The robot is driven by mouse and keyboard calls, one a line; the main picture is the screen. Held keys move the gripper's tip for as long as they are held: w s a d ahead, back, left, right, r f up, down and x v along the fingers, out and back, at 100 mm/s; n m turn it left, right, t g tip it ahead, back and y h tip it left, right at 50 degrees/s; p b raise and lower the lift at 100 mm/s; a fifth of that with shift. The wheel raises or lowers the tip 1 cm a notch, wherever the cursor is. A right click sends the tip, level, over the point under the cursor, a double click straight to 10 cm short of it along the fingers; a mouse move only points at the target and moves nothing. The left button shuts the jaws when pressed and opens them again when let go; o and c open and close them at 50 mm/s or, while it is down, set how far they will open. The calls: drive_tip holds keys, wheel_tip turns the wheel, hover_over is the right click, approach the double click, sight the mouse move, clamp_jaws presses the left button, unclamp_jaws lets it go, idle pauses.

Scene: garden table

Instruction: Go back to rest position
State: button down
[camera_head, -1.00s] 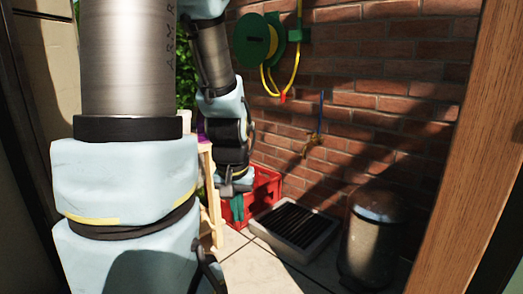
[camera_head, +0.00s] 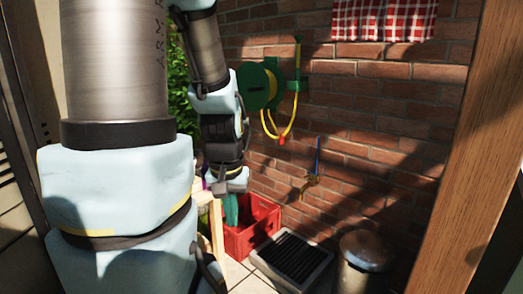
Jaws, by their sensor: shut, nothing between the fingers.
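My arm fills the left of the camera_head view and reaches down in the middle distance. My gripper (camera_head: 231,214) is at the arm's lower end, small in the picture. Its green fingers are shut and point downward, with nothing seen held. They show in front of the left part of a red crate (camera_head: 262,232). I cannot tell how far the fingers are from the crate.
A wooden table edge (camera_head: 217,232) shows left of the crate, mostly hidden by my arm. A dark grate (camera_head: 290,258) and a metal bin (camera_head: 366,252) stand by the brick wall. A hose reel (camera_head: 258,85) and checked cloth (camera_head: 383,18) hang above. A wooden post (camera_head: 455,150) stands right.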

wheel_tip(320, 180, up, 15)
drive_tip(key=p, duration=1.2)
